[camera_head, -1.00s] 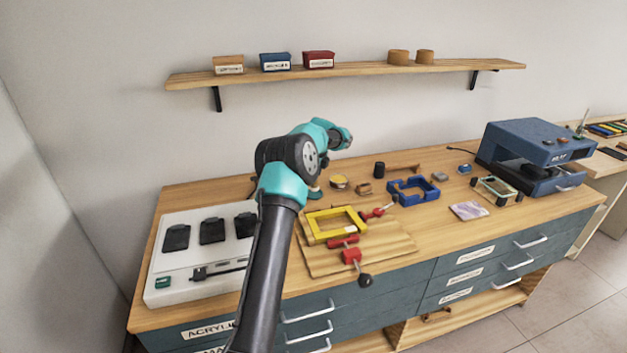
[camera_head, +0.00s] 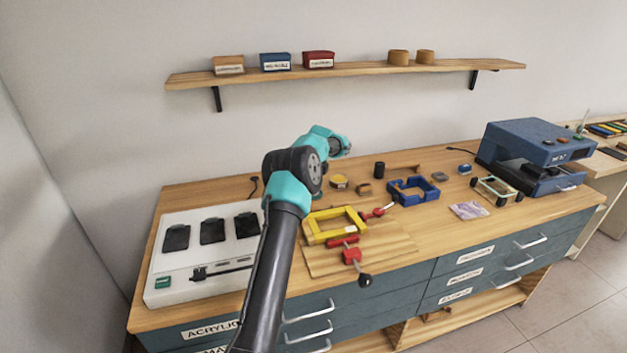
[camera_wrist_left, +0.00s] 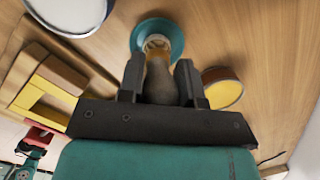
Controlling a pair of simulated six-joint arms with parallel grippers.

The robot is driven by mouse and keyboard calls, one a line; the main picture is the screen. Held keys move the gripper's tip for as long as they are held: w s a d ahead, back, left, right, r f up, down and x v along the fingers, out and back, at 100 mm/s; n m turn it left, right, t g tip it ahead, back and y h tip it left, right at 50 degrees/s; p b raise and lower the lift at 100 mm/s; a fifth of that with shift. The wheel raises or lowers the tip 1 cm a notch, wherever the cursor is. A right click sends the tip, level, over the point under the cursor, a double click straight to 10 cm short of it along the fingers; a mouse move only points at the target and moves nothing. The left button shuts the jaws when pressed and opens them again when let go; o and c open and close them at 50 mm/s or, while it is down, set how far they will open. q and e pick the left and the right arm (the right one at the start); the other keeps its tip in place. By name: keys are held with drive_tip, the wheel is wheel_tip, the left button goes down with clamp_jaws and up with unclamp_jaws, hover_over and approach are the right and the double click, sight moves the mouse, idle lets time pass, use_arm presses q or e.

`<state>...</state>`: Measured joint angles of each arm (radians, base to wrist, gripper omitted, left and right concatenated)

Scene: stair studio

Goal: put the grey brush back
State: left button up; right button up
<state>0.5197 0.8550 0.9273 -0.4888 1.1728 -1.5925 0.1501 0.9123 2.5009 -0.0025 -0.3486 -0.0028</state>
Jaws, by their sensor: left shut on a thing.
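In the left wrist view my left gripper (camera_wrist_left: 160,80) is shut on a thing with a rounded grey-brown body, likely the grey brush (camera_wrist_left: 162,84). The far end of the held thing meets a pale ring in the middle of a round teal holder (camera_wrist_left: 174,30). I cannot tell whether it is inside the ring or just above it. In the head view my left arm's elbow hides the gripper and the brush. Only a sliver of the teal holder shows beside the arm. My right gripper is not in view.
A yellow-lidded round tin (camera_wrist_left: 223,88) stands close beside the gripper. A yellow frame (camera_head: 335,225) with red clamps lies on a board in front. A white device (camera_head: 205,255) stands left; a blue frame (camera_head: 414,191) and blue machine (camera_head: 535,155) stand right. A shelf (camera_head: 345,72) hangs above.

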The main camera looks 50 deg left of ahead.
use_arm(q)
drive_tip(key=shift+f, duration=0.25)
drive_tip(key=o, duration=1)
drive_tip(key=shift+r, duration=0.15)
drive_tip(key=r, duration=0.4)
drive_tip(key=d+r, duration=0.1)
drive_tip(key=r, duration=0.7)
drive_tip(key=shift+w+d, duration=0.2)
drive_tip(key=shift+d, duration=0.2)
